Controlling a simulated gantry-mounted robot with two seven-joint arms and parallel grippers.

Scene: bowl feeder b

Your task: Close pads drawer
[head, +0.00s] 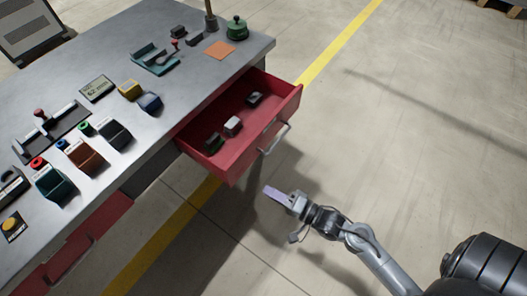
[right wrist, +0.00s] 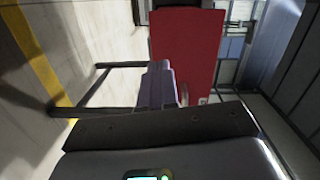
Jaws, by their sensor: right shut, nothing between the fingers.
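The red pads drawer (head: 232,166) is pulled out from the bench in the head view. Inside it lie a black pad (head: 255,98), a white-topped pad (head: 233,125) and a dark green pad (head: 213,142). A grey bar handle (head: 276,139) is on its front. My right gripper (head: 272,192) is shut and empty, in front of and below the drawer front, apart from the handle in the head view. In the right wrist view the shut fingers (right wrist: 157,88) point toward a red panel (right wrist: 186,45). My left gripper is not in view.
The grey bench top (head: 190,92) holds several coloured blocks, a green round pot (head: 237,28), an orange sheet (head: 219,49) and a small display (head: 97,88). Another red drawer front (head: 85,240) is lower left. Open floor with a yellow line (head: 335,45) lies to the right.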

